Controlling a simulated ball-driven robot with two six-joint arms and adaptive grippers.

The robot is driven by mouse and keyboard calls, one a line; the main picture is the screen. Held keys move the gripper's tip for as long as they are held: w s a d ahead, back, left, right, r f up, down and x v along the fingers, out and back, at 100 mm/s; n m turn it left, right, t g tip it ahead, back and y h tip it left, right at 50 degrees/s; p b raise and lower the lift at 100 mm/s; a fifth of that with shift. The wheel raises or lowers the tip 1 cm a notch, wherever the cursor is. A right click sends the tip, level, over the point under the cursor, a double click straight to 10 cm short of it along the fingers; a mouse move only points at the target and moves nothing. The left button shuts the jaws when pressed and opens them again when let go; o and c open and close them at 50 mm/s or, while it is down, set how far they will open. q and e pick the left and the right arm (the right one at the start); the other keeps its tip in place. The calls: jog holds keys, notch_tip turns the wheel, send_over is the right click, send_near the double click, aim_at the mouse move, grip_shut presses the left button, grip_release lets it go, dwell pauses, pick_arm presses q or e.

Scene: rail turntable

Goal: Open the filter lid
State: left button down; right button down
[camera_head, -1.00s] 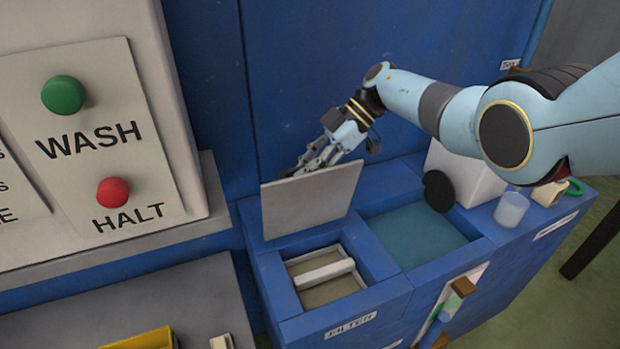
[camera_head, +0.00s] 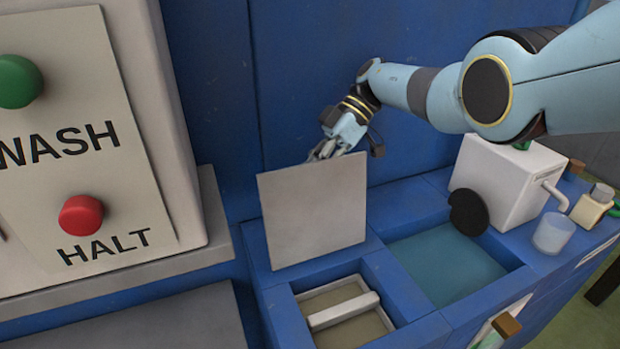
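The filter lid (camera_head: 313,212) is a flat grey square plate. It stands raised, close to upright, at the back of the filter compartment (camera_head: 330,285) in the blue cabinet. Inside the open compartment lies a pale filter piece with a white bar (camera_head: 343,311). My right gripper (camera_head: 322,152) is at the lid's top edge, with its fingertips partly hidden behind the lid. I cannot tell whether its fingers hold the edge or only touch it. My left gripper is not in view.
A teal basin (camera_head: 447,262) lies right of the filter compartment. A white box (camera_head: 507,180) with a black disc (camera_head: 468,212) and a clear cup (camera_head: 553,233) stand beyond it. The panel with a green button (camera_head: 18,81) and a red button (camera_head: 81,216) rises at the left.

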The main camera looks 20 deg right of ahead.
jog(key=shift+w+r, duration=0.15)
jog(key=c, duration=1.7)
grip_release()
jog(key=shift+o, duration=0.5)
jog(key=v, duration=0.7)
jog(key=shift+d, duration=0.2)
jog(key=shift+r, duration=0.1)
